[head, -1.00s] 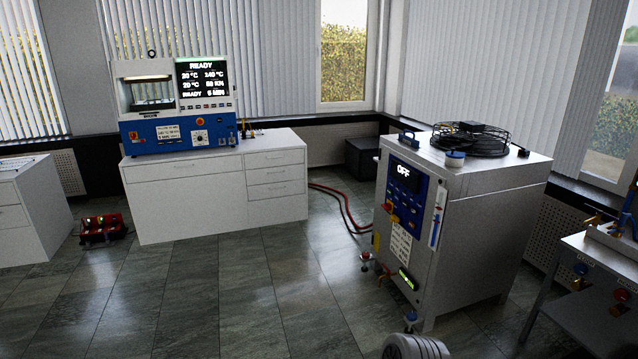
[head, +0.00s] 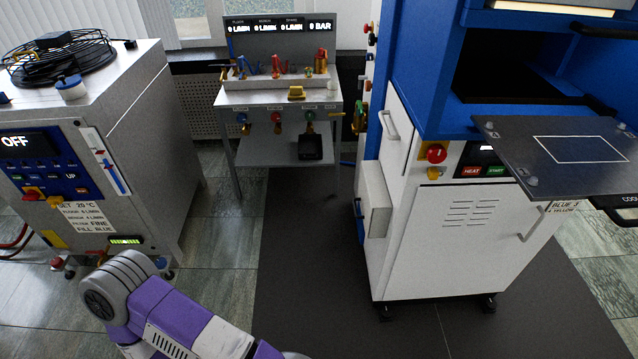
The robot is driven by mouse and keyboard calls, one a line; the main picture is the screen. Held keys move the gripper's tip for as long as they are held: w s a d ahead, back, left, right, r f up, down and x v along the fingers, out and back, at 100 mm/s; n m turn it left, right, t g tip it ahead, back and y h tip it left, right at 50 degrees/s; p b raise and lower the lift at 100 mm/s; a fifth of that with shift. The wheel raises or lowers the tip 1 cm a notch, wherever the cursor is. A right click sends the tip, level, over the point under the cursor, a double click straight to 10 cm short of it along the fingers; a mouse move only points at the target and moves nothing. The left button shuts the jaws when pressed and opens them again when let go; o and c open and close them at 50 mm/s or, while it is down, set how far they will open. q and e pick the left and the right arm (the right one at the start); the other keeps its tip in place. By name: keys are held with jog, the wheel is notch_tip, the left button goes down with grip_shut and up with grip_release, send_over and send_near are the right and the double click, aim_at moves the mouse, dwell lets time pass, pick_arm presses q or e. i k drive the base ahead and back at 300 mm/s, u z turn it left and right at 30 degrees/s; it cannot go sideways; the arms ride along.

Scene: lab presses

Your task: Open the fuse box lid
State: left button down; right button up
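A small pale box (head: 376,200), which looks like the fuse box, is mounted low on the left side of the big blue and white press (head: 460,235). Its front looks closed, though I see it at a slant and cannot make out a lid edge or latch. A purple and white link of my arm shows at the bottom left, well short of the box. Neither of my grippers is in view.
A grey chiller (head: 160,150) with an OFF display stands at the left. A metal bench (head: 235,98) with valves stands at the back. A dark plate (head: 500,150) sticks out from the press front. The dark floor mat (head: 310,250) before the box is clear.

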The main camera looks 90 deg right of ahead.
aim_at(373, 193)
jog(key=z, duration=3.3)
jog(key=i, duration=0.5)
jog(key=z, duration=0.05)
jog(key=k, duration=0.55)
jog(key=u, duration=0.45)
jog(key=i, duration=1)
jog(key=z, duration=0.5)
